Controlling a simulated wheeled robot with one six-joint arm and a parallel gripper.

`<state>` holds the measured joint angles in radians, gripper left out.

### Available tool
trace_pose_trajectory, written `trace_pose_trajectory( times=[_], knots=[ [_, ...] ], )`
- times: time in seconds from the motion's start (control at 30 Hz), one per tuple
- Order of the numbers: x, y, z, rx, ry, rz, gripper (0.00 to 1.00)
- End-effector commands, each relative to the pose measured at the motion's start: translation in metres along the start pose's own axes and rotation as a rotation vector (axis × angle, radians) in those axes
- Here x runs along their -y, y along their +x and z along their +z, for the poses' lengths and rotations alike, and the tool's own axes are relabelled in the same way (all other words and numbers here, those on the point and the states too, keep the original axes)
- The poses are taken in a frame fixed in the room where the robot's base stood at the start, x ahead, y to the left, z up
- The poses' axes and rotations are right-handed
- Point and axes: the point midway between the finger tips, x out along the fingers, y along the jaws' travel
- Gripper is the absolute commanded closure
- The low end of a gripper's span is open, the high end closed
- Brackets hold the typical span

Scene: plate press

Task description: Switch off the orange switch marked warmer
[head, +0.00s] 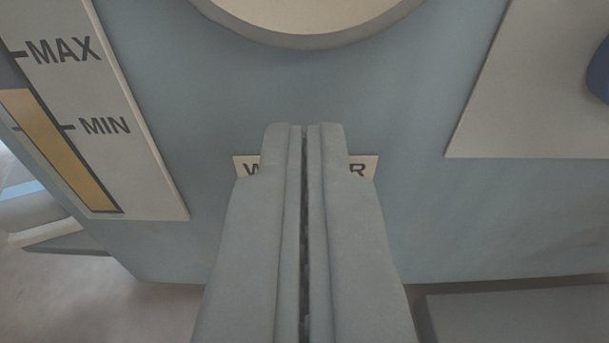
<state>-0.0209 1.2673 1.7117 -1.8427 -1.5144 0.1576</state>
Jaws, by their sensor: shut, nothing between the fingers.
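My gripper (304,128) is shut and empty, with its two grey fingers side by side in the middle of the view. Its tips lie in front of a small cream label (364,166) on the blue-grey panel. The label shows a "W" at its left end and an "R" at its right end; the letters between are hidden behind the fingers. The orange switch is not visible; the fingers cover the area around and below the label's middle. I cannot tell whether the fingertips touch the panel.
A level gauge (140,165) with MAX and MIN marks and an amber column is at the left. A round, pale, dark-rimmed disc (310,12) is at the top. A pale plate (530,110) with a dark blue part (599,70) is at the right. The panel (440,220) between is bare.

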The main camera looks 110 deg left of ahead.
Motion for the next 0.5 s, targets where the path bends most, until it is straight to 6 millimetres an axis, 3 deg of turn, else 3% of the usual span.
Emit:
trace_pose_trajectory(
  times=[0.07,0.3,0.5],
  knots=[
    [0.001,0.014,0.001,0.000,0.001,-0.002,1.00],
    [0.000,0.000,0.030,0.000,0.000,0.001,1.00],
    [0.000,-0.003,0.037,0.000,0.000,0.000,1.00]
  ],
)
